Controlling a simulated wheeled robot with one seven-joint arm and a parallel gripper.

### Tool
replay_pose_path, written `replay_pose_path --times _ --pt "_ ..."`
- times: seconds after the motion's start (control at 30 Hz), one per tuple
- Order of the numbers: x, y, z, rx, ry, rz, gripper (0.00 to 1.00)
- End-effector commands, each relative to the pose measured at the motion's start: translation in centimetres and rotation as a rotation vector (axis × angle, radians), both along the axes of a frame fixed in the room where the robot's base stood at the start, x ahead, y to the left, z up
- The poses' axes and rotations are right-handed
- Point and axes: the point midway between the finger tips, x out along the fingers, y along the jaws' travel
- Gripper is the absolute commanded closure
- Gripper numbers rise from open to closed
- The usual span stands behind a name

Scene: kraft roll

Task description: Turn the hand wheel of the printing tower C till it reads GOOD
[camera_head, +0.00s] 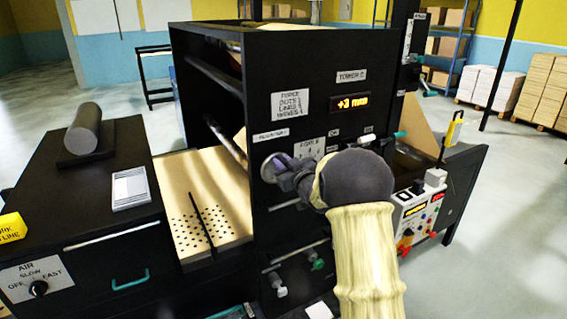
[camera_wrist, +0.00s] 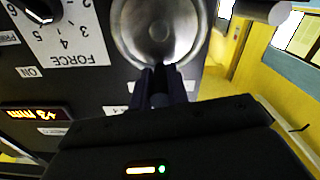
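Printing tower C (camera_head: 300,80) is a tall black cabinet with a "TOWER C" label, and its lit display (camera_head: 350,103) reads about +3 mm. My gripper (camera_wrist: 162,85) is at the wheel's near rim. Its dark fingers are close together around a small dark part, apparently the wheel's handle; the exact contact is hard to see.
A numbered FORCE dial plate (camera_wrist: 65,35) sits beside the wheel. A black bench (camera_head: 110,180) with a grey roll stands left. Open floor lies behind.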

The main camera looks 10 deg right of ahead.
Motion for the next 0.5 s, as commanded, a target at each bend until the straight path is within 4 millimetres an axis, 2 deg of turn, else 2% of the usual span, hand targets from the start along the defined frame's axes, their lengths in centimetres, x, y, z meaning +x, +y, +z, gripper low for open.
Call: replay_pose_path --times 0.03,0.07,0.5 --pt "-0.01 0.0 0.01 0.0 0.0 0.0 0.95" --pt "-0.01 -0.01 0.01 0.0 0.0 0.0 1.0" --pt "-0.07 0.19 -0.16 -0.036 -0.015 0.001 1.0"
